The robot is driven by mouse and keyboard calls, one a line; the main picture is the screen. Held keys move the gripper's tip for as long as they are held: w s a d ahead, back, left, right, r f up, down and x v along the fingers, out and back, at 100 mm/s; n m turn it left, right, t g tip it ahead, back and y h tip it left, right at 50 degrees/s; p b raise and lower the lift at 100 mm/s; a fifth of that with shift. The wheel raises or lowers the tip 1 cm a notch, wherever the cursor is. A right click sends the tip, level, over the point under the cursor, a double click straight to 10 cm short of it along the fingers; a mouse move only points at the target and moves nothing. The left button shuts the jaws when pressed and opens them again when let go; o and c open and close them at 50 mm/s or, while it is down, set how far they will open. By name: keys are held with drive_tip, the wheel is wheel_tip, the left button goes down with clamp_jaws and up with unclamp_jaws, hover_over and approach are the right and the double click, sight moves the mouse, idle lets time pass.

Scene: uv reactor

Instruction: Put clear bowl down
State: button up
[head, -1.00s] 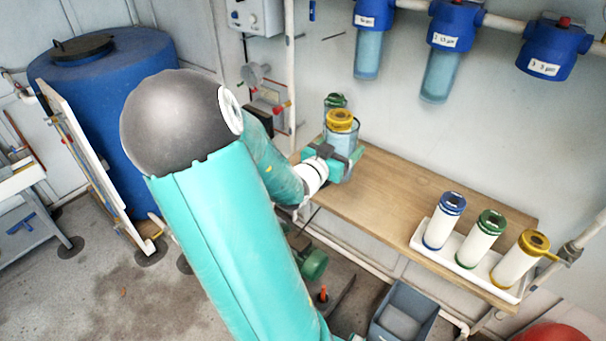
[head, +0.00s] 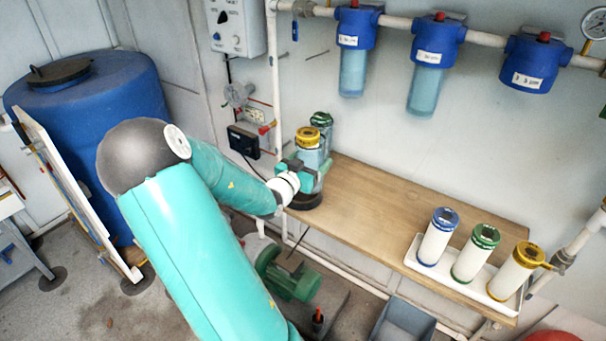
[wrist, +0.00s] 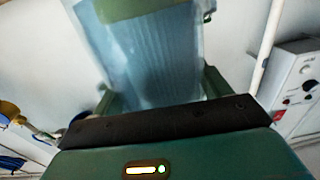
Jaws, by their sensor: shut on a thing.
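The clear bowl (head: 312,157) is a translucent bluish cylinder at the left end of the wooden bench, upright in the head view. A yellow-ringed cap (head: 307,137) shows at its top. My gripper (head: 306,172) is shut around its side. In the wrist view, the clear bowl (wrist: 155,60) stands between the two green fingers, with ribbing visible through its wall and a green band at its top. Its lower end is hidden by my gripper, so I cannot tell whether it touches anything. A dark round base (head: 305,201) shows just below my gripper.
A green-capped item (head: 321,119) stands close behind the bowl. The wooden bench (head: 375,195) is bare in its middle. A white tray (head: 462,284) at its right holds blue, green and yellow-capped cartridges. Blue filter housings (head: 432,45) hang above. A pipe (head: 275,90) rises at left.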

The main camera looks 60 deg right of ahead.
drive_tip(key=shift+w+d+f, duration=0.7)
drive_tip(key=shift+w+f, duration=0.05)
drive_tip(key=shift+f, duration=0.8)
drive_tip(key=shift+w+d+f, duration=0.65)
drive_tip(key=shift+w+f, duration=0.05)
drive_tip(key=shift+f, duration=0.8)
drive_tip(key=shift+w+d+f, duration=0.7)
drive_tip(key=shift+w+f, duration=0.05)
drive_tip(key=shift+f, duration=0.8)
drive_tip(key=shift+f, duration=0.2)
drive_tip(key=o, duration=1.4)
drive_tip(key=shift+c, duration=0.2)
